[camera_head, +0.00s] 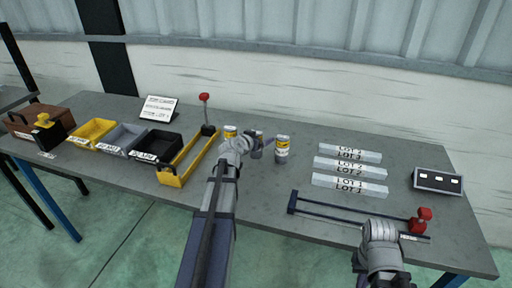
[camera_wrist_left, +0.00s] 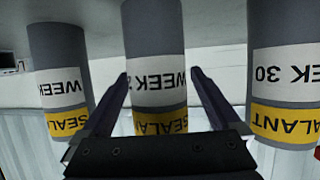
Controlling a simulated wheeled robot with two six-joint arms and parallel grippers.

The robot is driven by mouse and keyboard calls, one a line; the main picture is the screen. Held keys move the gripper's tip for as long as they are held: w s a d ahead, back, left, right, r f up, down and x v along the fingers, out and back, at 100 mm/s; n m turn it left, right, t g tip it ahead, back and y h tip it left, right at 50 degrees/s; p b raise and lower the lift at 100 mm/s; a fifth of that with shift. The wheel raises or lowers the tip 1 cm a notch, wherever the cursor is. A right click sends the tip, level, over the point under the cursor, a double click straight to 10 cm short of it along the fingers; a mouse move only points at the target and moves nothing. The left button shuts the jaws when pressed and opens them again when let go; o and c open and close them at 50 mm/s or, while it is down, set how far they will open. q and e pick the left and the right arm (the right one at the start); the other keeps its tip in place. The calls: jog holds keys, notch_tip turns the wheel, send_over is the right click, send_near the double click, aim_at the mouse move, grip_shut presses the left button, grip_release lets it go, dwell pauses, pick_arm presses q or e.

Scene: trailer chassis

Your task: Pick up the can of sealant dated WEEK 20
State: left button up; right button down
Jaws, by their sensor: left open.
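Three grey sealant cans with white and yellow labels stand on the table, and they appear inverted in the left wrist view. The middle can (camera_wrist_left: 155,60) shows WEEK and what looks like a 2; the rest is out of sight. The can on the right (camera_wrist_left: 283,65) reads 30, and the can on the left (camera_wrist_left: 58,75) shows only WEEK. In the head view they are a left can (camera_head: 230,131), a partly hidden middle can and a right can (camera_head: 282,150). My left gripper (camera_wrist_left: 158,85) is open, its fingers flanking the middle can. My right gripper (camera_head: 384,256) is low at right, its jaws unclear.
LOT bars (camera_head: 349,186), a dark clamp (camera_head: 350,218) and a small black panel (camera_head: 438,181) lie to the right.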

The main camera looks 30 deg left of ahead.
pick_arm(q)
jog(key=shift+r, duration=0.1)
grip_shut()
dwell(0.7)
